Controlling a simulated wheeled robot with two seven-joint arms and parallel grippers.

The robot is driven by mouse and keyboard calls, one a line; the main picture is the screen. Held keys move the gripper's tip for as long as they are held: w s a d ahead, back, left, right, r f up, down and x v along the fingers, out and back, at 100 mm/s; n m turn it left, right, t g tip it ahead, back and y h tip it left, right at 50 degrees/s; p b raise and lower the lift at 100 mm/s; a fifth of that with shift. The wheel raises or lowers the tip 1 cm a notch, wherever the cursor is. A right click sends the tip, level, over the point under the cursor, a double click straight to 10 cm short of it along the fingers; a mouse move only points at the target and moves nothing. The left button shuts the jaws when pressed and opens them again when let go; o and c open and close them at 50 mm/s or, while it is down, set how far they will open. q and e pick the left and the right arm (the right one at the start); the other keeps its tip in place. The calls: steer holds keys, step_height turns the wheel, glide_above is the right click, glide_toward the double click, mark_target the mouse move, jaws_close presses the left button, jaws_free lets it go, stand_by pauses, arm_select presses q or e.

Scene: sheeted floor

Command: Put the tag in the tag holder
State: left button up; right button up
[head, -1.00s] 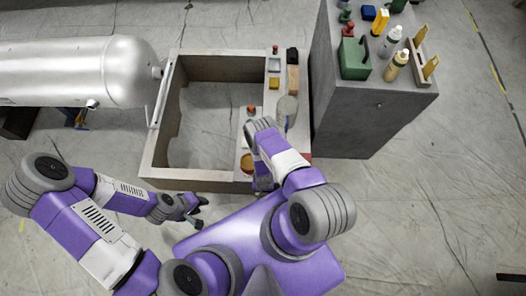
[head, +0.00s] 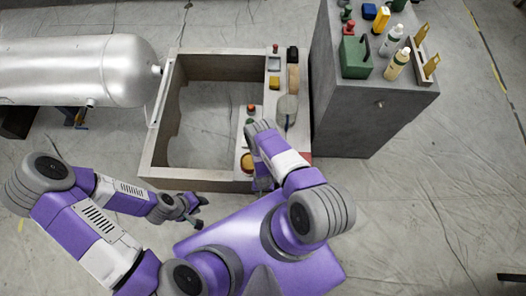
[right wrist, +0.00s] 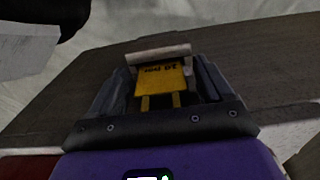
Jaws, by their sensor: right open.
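In the right wrist view a yellow tag (right wrist: 162,80) with dark upside-down print lies between the dark fingers of my right gripper (right wrist: 160,88). The fingers stand apart on both sides of it; I cannot tell whether they touch it. A pale bar (right wrist: 158,54) lies right at the tag's far edge; I cannot tell whether it is part of the tag holder. In the head view my right arm hides that gripper and the tag. My left gripper (head: 193,211) hangs open and empty in front of the wooden frame. I cannot make out the tag holder for certain.
A wooden frame (head: 160,140) with an open middle stands ahead, small items along its right ledge. A silver tank (head: 85,70) is at left. A grey cabinet (head: 350,115) at right bears bottles (head: 397,64) and a green box (head: 356,58).

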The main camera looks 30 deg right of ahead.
step_height(320, 180, up, 12)
steer(key=p, duration=0.5)
steer(key=shift+f, duration=0.1)
steer(key=a+r+n+y, duration=0.2)
steer(key=a+r, duration=0.1)
steer(key=r, duration=0.9)
steer(key=a+r+n+y, duration=0.1)
steer(key=a+r+y, duration=0.1)
steer(key=r, duration=1.1)
steer(key=shift+s+a+r+n+t, duration=0.25)
steer(key=shift+s+a+n, duration=0.2)
steer(key=shift+a, duration=0.45)
steer(key=shift+r+p, duration=1.1)
steer(key=shift+p, duration=0.05)
